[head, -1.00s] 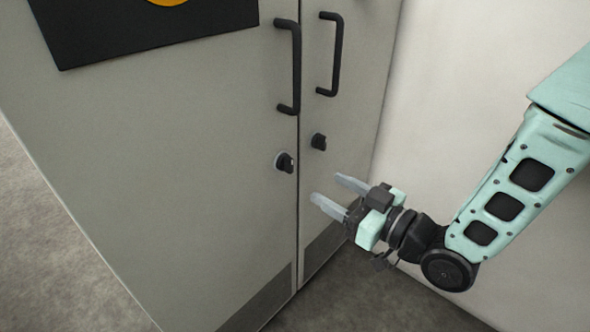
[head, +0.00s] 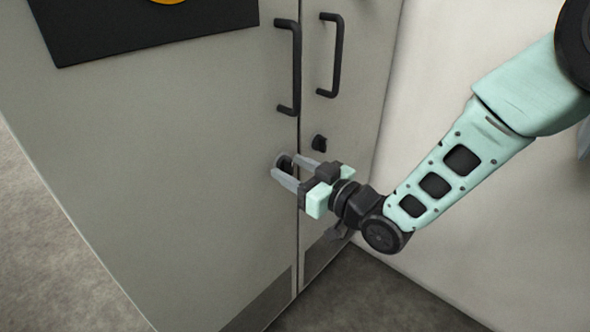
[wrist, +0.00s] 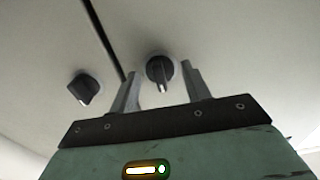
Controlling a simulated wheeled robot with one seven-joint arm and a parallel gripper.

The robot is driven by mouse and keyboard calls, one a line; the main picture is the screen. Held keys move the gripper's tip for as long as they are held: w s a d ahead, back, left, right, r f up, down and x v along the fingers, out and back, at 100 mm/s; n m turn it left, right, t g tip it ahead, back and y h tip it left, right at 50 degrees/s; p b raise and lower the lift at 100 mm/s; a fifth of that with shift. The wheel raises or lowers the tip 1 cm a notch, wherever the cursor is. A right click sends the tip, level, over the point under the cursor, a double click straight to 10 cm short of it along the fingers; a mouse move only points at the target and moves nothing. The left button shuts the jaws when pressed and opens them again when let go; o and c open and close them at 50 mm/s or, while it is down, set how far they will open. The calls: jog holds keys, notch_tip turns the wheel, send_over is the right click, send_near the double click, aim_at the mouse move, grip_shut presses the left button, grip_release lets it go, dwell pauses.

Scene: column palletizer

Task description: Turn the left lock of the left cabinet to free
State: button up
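The left lock (head: 284,161) is a dark knob on a pale round plate on the left door, below its handle. In the wrist view the same lock (wrist: 160,69) shows between the fingertips (wrist: 160,72), with a gap on each side; I see no contact. The right lock (head: 320,143) is a similar dark knob on the right door, outside my fingers; it also shows in the wrist view (wrist: 83,88).
Two black bar handles, the left (head: 296,68) and the right (head: 332,55), stand out above the locks. A dark sign (head: 120,38) is on the left door (head: 180,150). A pale wall (head: 440,85) is at the right, with grey floor (head: 370,295) below.

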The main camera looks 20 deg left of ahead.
jog(key=c, duration=0.7)
jog(key=shift+o, duration=0.2)
jog(key=shift+m, duration=0.3)
jog(key=m+p, duration=0.1)
jog(key=m, duration=0.2)
jog(key=shift+m, duration=0.3)
jog(key=m+p, duration=0.1)
jog(key=m, duration=0.3)
jog(key=shift+d+m, duration=0.1)
jog(key=shift+m, duration=0.2)
jog(key=m+p, duration=0.1)
jog(key=m, duration=0.3)
jog(key=shift+m, duration=0.3)
jog(key=shift+m+p, duration=0.3)
jog(key=shift+m, duration=1.9)
